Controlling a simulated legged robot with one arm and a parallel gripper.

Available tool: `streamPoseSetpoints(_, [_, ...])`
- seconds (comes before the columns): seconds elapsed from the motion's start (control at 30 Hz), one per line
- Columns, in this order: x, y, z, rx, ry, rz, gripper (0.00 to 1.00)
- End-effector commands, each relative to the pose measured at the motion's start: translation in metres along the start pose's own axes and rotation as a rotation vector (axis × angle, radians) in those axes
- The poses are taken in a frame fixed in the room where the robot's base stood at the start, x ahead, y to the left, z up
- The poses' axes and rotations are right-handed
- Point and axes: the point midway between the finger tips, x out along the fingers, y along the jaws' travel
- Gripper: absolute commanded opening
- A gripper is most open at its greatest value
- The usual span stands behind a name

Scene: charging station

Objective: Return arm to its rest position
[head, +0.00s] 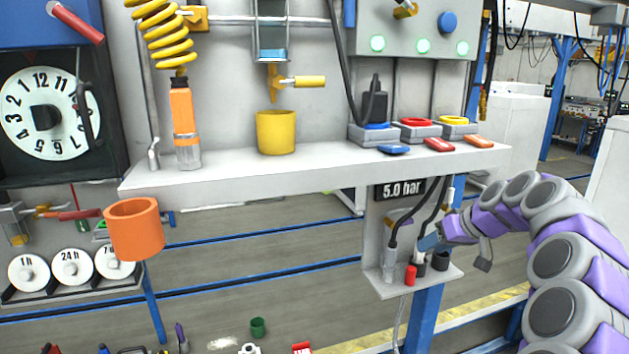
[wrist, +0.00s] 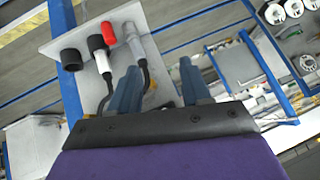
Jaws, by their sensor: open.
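My arm, purple and grey, reaches in from the right of the head view. My gripper (head: 432,242) is at the small lower shelf (head: 384,287) under the "5.0 bar" sign (head: 404,189). In the wrist view my gripper (wrist: 159,68) shows two blue fingers spread apart, with no object seen held between them. A black-and-white cable plug (wrist: 102,60), a red cap (wrist: 108,33), a black cap (wrist: 71,61) and a second white plug (wrist: 133,42) stand on the shelf in front of the fingers. Cables run down close to the left finger.
The main white shelf (head: 318,172) is above and left of my arm, with a yellow cup (head: 276,132) and chargers on it. An orange cup (head: 134,229) hangs at left. A blue post (head: 425,318) stands below the small shelf. White cabinets (head: 511,125) stand behind at right.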

Motion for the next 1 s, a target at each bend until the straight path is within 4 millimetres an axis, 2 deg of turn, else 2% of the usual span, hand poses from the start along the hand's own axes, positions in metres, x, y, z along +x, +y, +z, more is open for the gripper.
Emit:
streamPoseSetpoints(0.03, [0.002, -0.029, 0.009, -0.010, -0.028, -0.030, 0.47])
streamPoseSetpoints(0.2, [0.008, -0.108, 0.049, -0.022, -0.146, -0.083, 0.47])
streamPoseSetpoints(0.37, [0.008, -0.167, 0.106, -0.025, -0.269, -0.085, 0.47])
streamPoseSetpoints(0.5, [0.005, -0.205, 0.169, -0.014, -0.383, -0.052, 0.47])
streamPoseSetpoints(0.6, [0.001, -0.222, 0.217, 0.003, -0.460, -0.010, 0.47])
streamPoseSetpoints(0.73, [-0.005, -0.235, 0.286, 0.039, -0.558, 0.065, 0.47])
streamPoseSetpoints(0.9, [-0.017, -0.237, 0.377, 0.117, -0.668, 0.183, 0.47])
streamPoseSetpoints(1.0, [-0.025, -0.233, 0.424, 0.169, -0.717, 0.251, 0.47])
